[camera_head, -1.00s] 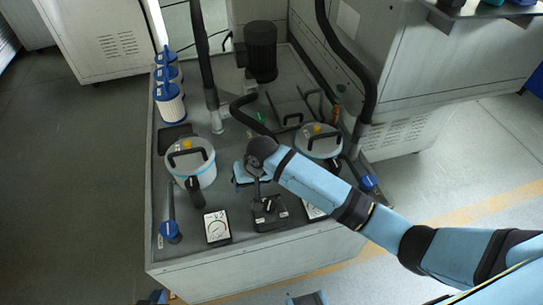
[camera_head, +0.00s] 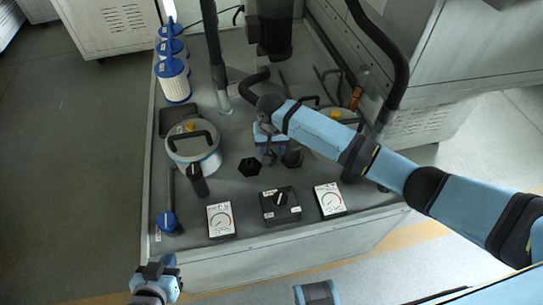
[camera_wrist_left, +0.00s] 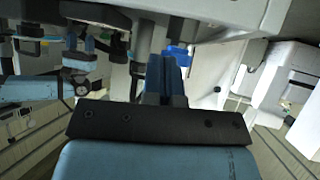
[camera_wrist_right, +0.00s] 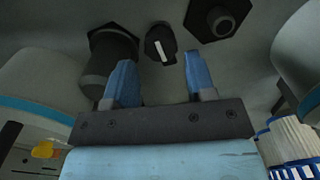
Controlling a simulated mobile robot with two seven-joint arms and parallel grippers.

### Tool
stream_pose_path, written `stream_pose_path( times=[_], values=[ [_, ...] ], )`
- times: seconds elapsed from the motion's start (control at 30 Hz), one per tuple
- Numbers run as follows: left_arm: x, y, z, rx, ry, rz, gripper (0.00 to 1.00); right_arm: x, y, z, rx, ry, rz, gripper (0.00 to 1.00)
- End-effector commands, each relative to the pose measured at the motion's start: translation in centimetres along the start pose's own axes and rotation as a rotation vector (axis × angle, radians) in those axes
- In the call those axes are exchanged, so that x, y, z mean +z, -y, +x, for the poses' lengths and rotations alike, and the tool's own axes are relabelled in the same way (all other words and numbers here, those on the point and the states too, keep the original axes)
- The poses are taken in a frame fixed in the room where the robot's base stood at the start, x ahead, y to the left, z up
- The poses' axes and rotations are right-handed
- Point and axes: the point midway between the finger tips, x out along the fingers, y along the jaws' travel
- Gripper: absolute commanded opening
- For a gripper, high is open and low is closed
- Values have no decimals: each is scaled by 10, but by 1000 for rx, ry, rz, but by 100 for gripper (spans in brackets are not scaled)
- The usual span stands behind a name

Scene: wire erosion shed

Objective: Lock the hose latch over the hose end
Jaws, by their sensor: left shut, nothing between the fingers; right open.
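My right gripper (camera_head: 268,152) is low over the panel top. It is open, with nothing between its fingers in the right wrist view (camera_wrist_right: 158,85). Ahead of the fingers there is a small dark knob-like part (camera_wrist_right: 160,43) with a white mark, perhaps the latch. A thick dark cylinder in a hexagonal flange (camera_wrist_right: 108,60), possibly the hose end, stands beside the left finger; it also shows in the head view (camera_head: 292,158). An empty-looking hexagonal fitting (camera_head: 250,167) lies to the other side. Whether the latch is over the hose end I cannot tell. My left gripper (camera_head: 160,268) is shut and empty, off the panel's front-left corner.
A lidded canister (camera_head: 194,147) stands left of my right gripper, another lidded canister (camera_head: 338,143) right. Meters (camera_head: 221,220) and a dial box (camera_head: 281,206) line the front. White filters (camera_head: 173,82), a motor (camera_head: 274,30) and black hoses (camera_head: 384,50) stand behind.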

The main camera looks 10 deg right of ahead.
Motion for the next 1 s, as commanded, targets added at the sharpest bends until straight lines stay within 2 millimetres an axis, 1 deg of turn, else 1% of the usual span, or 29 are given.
stream_pose_path(
  times=[0.03, 0.1, 0.23, 0.37, 0.6, 0.63, 0.67, 0.7, 0.77, 1.0],
  values=[
    [2, 0, 2, 0, -2, 3, 0, 0, 0, 11, 1, 0, 0, 51],
    [2, 0, 2, 0, -4, 5, 0, 0, 0, 21, 1, 1, 0, 51],
    [1, 0, 2, 1, -8, 7, 0, 0, 0, 32, 0, 0, 0, 51],
    [-2, -1, 2, 1, -15, 8, 0, 0, 0, 37, -1, -1, -1, 51],
    [-4, -1, 1, 1, -19, 5, 0, 0, 0, 37, -1, -1, -1, 51],
    [-4, -1, 1, 1, -19, 5, 0, 0, 0, 37, -1, -1, -1, 46],
    [-4, -1, 1, 1, -18, 5, 0, 0, 0, 37, -1, -1, -1, 39],
    [-3, -2, 1, 1, -17, 5, 0, 0, 0, 37, -1, -1, -1, 30],
    [-2, -2, 2, 1, -16, 4, 0, 0, 0, 37, -1, -1, -1, 16],
    [-1, -2, 1, 2, -8, 2, 0, 0, 0, 36, -1, 0, 10, 16]
  ],
)
